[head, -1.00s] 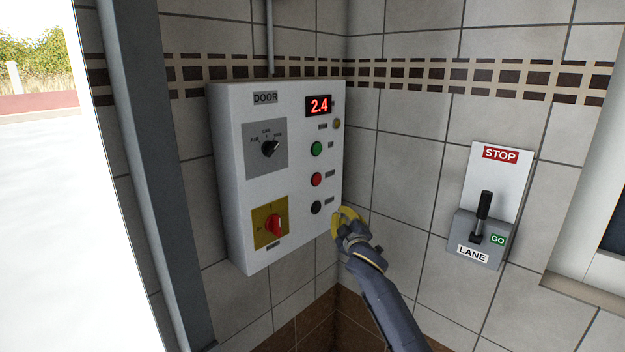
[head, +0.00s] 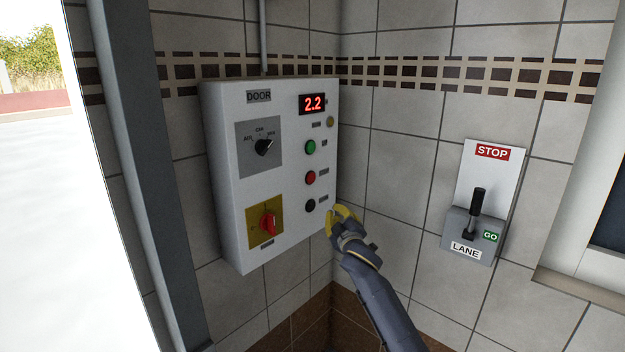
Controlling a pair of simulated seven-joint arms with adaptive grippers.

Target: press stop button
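The white door control box (head: 226,190) hangs on the tiled wall, left of centre. Its right column has a green button (head: 310,147), a red button (head: 310,178) and a black button (head: 310,205), one below the other. The small labels beside them are too blurred to read. My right gripper (head: 336,211), with yellow fingers, is at the box's lower right edge, right of the black button and below the red one. It covers none of the buttons. I cannot tell whether its fingers are open or shut. My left gripper is not in view.
The box also carries a red display (head: 312,104) reading 2.2, a black selector knob (head: 263,147) and a red rotary switch (head: 267,223). A lane lever box (head: 453,222) with a STOP sign (head: 493,152) is on the right wall. A grey post (head: 140,180) stands left.

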